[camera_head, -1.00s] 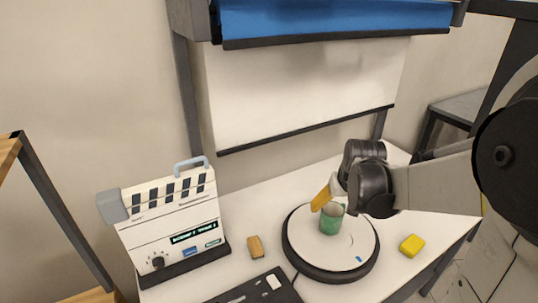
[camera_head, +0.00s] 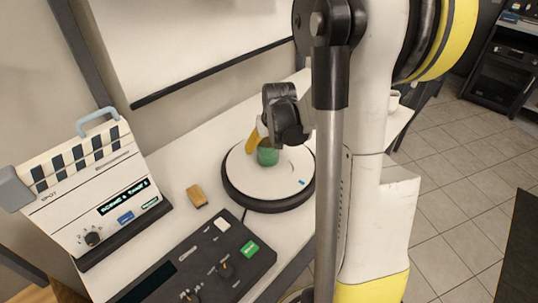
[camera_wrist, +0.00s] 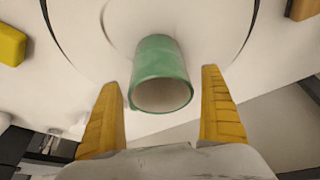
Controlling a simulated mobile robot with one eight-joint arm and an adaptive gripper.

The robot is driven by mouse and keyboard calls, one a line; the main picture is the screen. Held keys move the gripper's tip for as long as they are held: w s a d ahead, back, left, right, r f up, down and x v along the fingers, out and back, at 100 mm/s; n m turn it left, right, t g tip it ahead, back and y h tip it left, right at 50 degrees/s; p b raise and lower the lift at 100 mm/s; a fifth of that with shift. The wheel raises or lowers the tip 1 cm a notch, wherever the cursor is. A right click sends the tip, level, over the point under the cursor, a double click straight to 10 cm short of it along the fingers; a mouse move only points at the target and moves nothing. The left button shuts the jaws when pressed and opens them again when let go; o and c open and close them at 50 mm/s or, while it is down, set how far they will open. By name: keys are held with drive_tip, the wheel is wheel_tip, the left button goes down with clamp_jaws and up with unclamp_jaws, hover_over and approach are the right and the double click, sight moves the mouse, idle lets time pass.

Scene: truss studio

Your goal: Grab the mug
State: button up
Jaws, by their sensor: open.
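The green mug (camera_head: 267,154) stands on the round white turntable (camera_head: 240,181), partly hidden behind my gripper (camera_head: 258,139) in the head view. In the wrist view the mug (camera_wrist: 160,75) lies between the two yellow fingers of my gripper (camera_wrist: 163,92), its open rim facing the camera. The fingers are spread wide, with a gap on each side of the mug. No handle can be made out clearly.
A clapperboard-like device (camera_head: 95,185) stands at the left of the white table. A tan block (camera_head: 197,196) and a dark control panel (camera_head: 205,265) lie in front of the turntable. A yellow block (camera_wrist: 10,45) shows in the wrist view. A white cup (camera_head: 393,99) is partly visible at the right.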

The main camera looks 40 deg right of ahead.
drive_tip(key=shift+f, duration=0.1)
drive_tip(key=c, duration=1.5)
